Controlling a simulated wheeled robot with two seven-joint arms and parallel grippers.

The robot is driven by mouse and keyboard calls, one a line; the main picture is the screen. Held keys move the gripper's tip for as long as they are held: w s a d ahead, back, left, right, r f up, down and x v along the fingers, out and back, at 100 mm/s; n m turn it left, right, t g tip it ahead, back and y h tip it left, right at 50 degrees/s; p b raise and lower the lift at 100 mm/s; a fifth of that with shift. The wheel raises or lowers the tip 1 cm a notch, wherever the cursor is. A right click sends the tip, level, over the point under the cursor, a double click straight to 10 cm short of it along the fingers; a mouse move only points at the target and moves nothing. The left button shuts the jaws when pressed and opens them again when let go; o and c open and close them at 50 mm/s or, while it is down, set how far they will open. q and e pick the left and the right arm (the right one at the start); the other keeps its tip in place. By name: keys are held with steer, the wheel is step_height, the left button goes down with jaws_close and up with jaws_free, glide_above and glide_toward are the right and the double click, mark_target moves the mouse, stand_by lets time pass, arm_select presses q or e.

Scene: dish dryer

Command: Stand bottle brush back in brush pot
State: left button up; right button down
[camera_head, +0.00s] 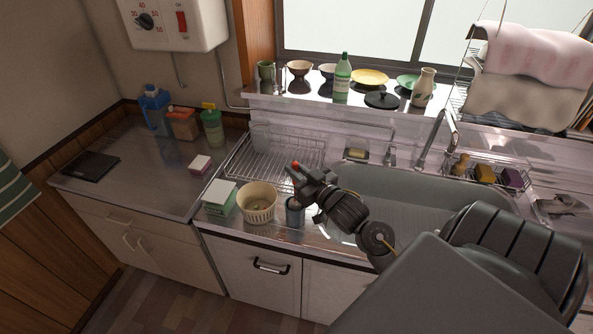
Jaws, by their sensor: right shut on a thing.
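My right gripper (298,180) reaches in from the right over the sink's front left corner. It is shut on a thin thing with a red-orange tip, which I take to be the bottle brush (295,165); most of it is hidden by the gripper. Right below stands a small blue-grey cup, which looks like the brush pot (294,215), on the front counter edge. Its mouth is partly covered, so I cannot tell whether the brush's lower end is inside or above it. My left gripper is not in view.
A cream perforated basket (257,206) stands close left of the pot, with a green-and-white box (220,198) beyond it. A wire dish rack (268,165) lies behind. The sink (400,190) is to the right. The left counter has free room.

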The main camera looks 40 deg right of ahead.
steer(key=c, duration=1.3)
jaws_free()
steer(key=s+b, duration=0.2)
steer(key=s, duration=0.8)
steer(key=shift+s+a+b, duration=0.15)
steer(key=shift+s+b, duration=0.25)
